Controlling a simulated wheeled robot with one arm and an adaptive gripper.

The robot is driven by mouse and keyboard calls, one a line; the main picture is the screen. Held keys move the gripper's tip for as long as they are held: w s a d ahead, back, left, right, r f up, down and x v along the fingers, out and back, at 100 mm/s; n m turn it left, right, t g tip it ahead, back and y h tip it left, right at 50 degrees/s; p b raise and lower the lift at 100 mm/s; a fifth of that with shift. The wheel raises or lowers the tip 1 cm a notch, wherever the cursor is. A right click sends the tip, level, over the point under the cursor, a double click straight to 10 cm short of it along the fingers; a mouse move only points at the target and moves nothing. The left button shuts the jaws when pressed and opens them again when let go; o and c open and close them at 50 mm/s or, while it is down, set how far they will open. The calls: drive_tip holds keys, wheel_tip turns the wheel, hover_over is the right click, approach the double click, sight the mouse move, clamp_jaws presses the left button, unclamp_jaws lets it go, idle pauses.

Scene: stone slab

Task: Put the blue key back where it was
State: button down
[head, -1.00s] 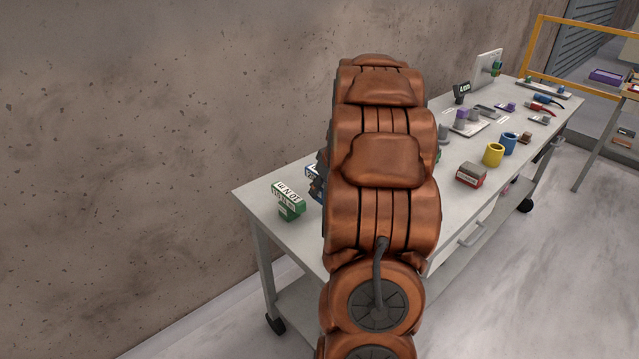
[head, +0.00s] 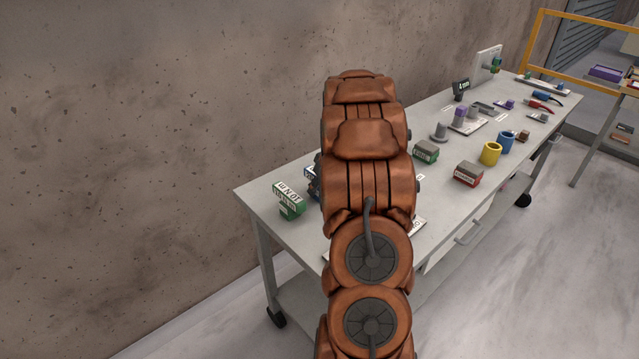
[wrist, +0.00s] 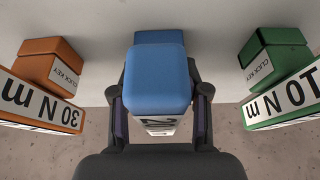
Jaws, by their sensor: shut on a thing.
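The blue key (wrist: 155,85) is a blue block in the middle of the wrist view, between the two fingers of my gripper (wrist: 160,98), which is shut on it. A white label below it is partly covered. An orange key (wrist: 50,62) with a 30 N m sign stands to its left, and a green key (wrist: 274,58) with a 10 N m sign to its right, both apart from it. In the head view, the green key (head: 289,197) is near the table's left end. A blue patch beside it is mostly hidden by my arm, which also hides my gripper.
The grey table (head: 262,196) stands along the concrete wall (head: 150,130). Farther along are a green-and-grey box (head: 426,152), a red-and-grey box (head: 468,174), a yellow cup (head: 490,153) and a blue cup (head: 506,142).

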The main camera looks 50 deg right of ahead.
drive_tip(key=c, duration=0.6)
unclamp_jaws()
drive_tip(key=shift+o, duration=0.2)
